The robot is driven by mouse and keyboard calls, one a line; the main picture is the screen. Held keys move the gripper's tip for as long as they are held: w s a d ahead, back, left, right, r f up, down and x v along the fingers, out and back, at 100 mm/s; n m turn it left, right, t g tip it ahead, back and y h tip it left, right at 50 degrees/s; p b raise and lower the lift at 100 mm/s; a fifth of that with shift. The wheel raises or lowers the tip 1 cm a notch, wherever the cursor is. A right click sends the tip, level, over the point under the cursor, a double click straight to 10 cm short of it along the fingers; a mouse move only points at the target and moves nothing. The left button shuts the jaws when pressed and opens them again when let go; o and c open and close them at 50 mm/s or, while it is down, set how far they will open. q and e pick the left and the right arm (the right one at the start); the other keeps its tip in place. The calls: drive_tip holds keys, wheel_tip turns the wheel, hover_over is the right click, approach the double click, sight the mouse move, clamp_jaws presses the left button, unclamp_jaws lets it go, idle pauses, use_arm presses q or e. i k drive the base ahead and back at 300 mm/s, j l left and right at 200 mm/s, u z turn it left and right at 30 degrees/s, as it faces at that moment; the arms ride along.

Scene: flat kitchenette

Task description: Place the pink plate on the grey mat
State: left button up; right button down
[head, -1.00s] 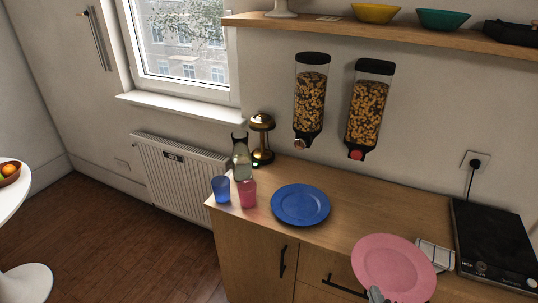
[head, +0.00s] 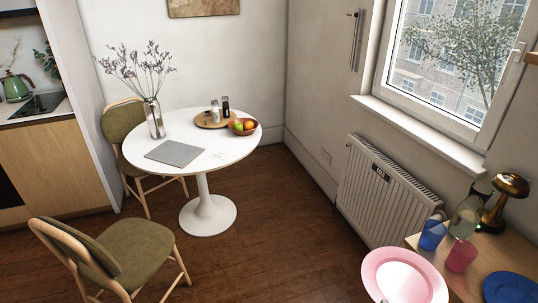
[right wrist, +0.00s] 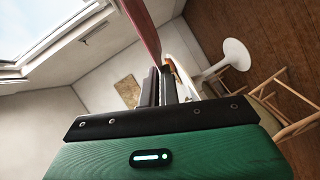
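The pink plate (head: 404,278) is at the bottom right of the head view, raised and in front of the wooden counter. In the right wrist view it shows nearly edge-on as a pink strip (right wrist: 142,25). My right gripper (right wrist: 162,82) is shut on the plate's rim; in the head view only a sliver of it shows at the bottom edge. The grey mat (head: 175,153) lies flat and bare on the white round table (head: 135,126), far from the plate. My left gripper is not in view.
The table also holds a vase of dry stems (head: 154,118), a round wooden tray (head: 214,120) with small bottles, and a fruit bowl (head: 243,126). Two chairs stand beside it, one nearer me (head: 135,255). Open wooden floor (head: 260,240) lies between. A radiator (head: 383,195) is right.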

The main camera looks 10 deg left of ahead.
sight(175, 157)
drive_tip(key=i+j+u, duration=0.6)
drive_tip(key=u, duration=0.2)
drive_tip(key=i+u, duration=0.45)
drive_tip(key=i, duration=1)
